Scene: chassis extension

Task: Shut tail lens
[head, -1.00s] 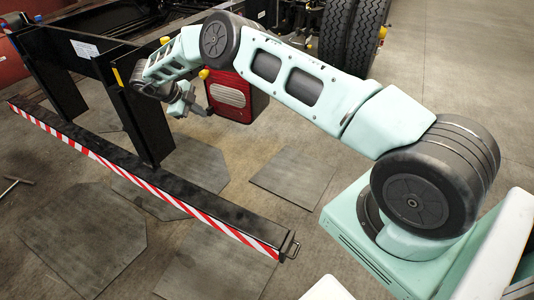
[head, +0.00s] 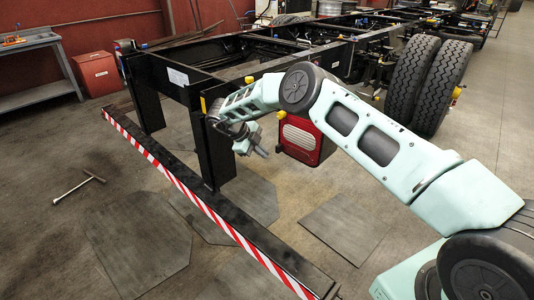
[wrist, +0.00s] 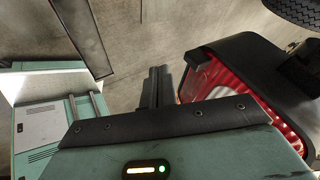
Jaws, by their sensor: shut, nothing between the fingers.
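The tail lamp is a box with a red and whitish lens (head: 300,132). It hangs below the truck frame, right of the black upright. In the wrist view the lamp shows from close by at the right, with a red ribbed surface (wrist: 222,80) beside its black housing (wrist: 258,58). I cannot tell how far the lens stands open. My gripper (head: 264,154) is shut and empty, just left of the lamp in the head view. In the wrist view its fingers (wrist: 155,88) are together, left of the red part, with a narrow gap between them.
A black bumper bar with red-white stripes (head: 205,212) runs low in front. A black upright (head: 213,150) stands just left of my gripper. Twin tyres (head: 428,85) are at the right. A T-shaped tool (head: 80,186) lies on the floor at left. A workbench (head: 38,70) stands behind.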

